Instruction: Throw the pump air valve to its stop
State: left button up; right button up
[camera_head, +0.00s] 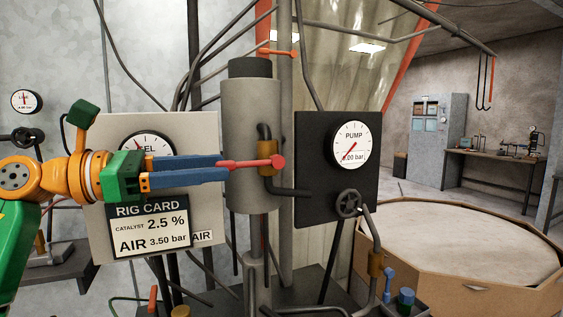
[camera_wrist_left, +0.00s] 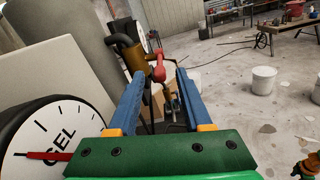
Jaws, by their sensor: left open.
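The pump air valve has a red lever (camera_head: 250,163) on a brass body (camera_head: 267,185), in front of a grey cylinder. The lever lies about level, its thin end pointing left to my gripper. My left gripper (camera_head: 226,167) is open, its blue fingers reaching right to the lever's thin end. In the left wrist view the red lever (camera_wrist_left: 158,66) shows between the two fingertips (camera_wrist_left: 158,76) and beyond them; I cannot tell whether they touch it. The pump gauge (camera_head: 351,145) on a black panel has its needle at lower left.
The rig card (camera_head: 150,225) and gel gauge (camera_head: 147,143) sit on a pale panel behind my left gripper. The gel gauge (camera_wrist_left: 58,148) is close in the wrist view. A grey handwheel (camera_head: 348,203) and pipes stand right of the valve. A wide mould (camera_head: 460,235) fills the right.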

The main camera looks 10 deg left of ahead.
aim_at(243, 164)
pick_arm(q)
jog(key=p+x, duration=0.2)
jog(key=x, duration=0.3)
jog(key=shift+r, duration=0.2)
jog(key=shift+w+d+f, duration=0.15)
jog(key=shift+w+d, duration=0.15)
jog(key=shift+d, duration=0.15)
jog(key=shift+s+a, duration=0.2)
jog(key=shift+a, duration=0.05)
grip_shut()
pick_arm(e)
jog(key=shift+s+a+r, duration=0.1)
jog(key=shift+a+r, duration=0.1)
jog(key=shift+r, duration=0.45)
jog(key=shift+s+a+r, duration=0.1)
jog(key=shift+a+r, duration=0.05)
jog(key=shift+r, duration=0.45)
